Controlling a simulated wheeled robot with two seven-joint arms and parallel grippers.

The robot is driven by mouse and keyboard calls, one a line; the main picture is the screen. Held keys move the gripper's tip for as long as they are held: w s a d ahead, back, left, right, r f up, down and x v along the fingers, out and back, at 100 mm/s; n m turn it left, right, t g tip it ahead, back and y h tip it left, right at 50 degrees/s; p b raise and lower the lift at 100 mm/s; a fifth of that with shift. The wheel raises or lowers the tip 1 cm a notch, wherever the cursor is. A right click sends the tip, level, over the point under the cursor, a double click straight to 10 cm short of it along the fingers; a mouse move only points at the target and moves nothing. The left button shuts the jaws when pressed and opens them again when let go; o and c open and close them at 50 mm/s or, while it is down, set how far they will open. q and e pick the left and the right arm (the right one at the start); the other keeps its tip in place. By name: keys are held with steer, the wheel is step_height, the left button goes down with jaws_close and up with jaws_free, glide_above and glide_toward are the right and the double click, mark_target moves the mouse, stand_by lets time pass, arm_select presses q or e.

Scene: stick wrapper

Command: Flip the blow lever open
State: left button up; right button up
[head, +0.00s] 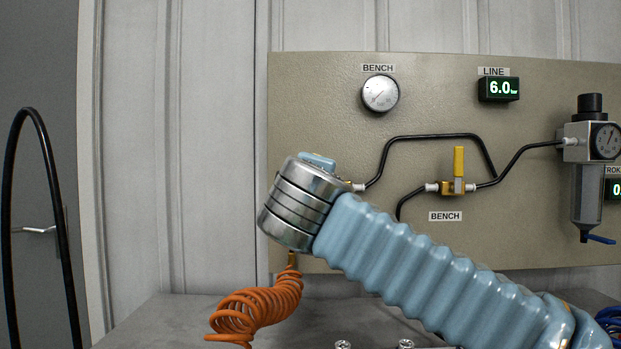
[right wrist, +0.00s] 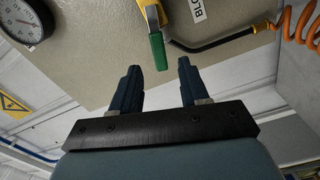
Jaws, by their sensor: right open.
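The blow lever (right wrist: 157,50) shows in the right wrist view as a handle with a green end and a yellow part above it, beside a partly cut-off label (right wrist: 198,9) reading "BLO". My right gripper (right wrist: 159,68) is open, with two dark blue fingers. The lever's green end sits near the gap between the fingertips, and I cannot tell whether it touches them. In the head view my right arm crosses from the lower right and hides the blow lever and the fingers. My left gripper is not in view.
A yellow bench lever (head: 458,162) stands upright on the beige panel (head: 560,90), below a round gauge (head: 380,93) and a line display (head: 498,88). A regulator (head: 588,150) is at the right. An orange coiled hose (head: 255,308) hangs below my right wrist.

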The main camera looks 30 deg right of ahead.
steer(key=p+x, duration=0.1)
steer(key=x, duration=0.6)
steer(key=shift+c, duration=0.3)
jaws_close()
